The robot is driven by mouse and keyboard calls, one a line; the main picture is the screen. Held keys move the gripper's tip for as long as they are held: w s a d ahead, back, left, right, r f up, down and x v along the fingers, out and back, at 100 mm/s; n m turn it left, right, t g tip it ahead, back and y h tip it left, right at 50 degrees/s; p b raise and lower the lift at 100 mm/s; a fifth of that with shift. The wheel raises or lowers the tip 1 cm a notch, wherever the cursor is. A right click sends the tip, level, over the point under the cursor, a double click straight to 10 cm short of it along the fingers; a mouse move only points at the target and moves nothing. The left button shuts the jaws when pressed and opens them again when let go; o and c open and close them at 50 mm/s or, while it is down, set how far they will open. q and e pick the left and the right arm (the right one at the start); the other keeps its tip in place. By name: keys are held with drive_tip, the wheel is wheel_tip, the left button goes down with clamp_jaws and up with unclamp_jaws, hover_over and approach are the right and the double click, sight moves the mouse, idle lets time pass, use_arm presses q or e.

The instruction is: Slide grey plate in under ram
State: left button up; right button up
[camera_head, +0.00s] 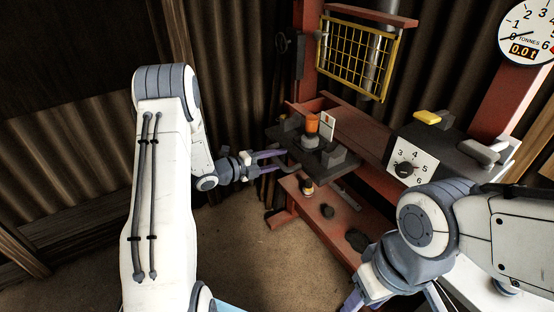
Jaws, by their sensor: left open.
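The dark grey plate (338,172) lies on the bed of a red press, jutting out at its front left. An orange cylinder (312,122) stands on a dark round base on the plate, with a small white card (327,126) beside it. A grey bar, apparently a handle, sticks out from the plate's left side. My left gripper (282,160) is open, its purple fingers pointing right at this bar; I cannot tell whether they touch it. The silver ram (379,45) shows partly behind the yellow guard. My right gripper (352,302) is mostly cut off at the bottom edge.
The yellow mesh guard (358,61) hangs above and behind the plate. A control box (411,162) with a dial and yellow lever stands right. The gauge (528,32) reads 0.0. A lower red shelf (345,215) holds small dark items. Floor at left is clear.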

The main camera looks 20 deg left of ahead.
use_arm(q)
clamp_jaws()
idle(1.2)
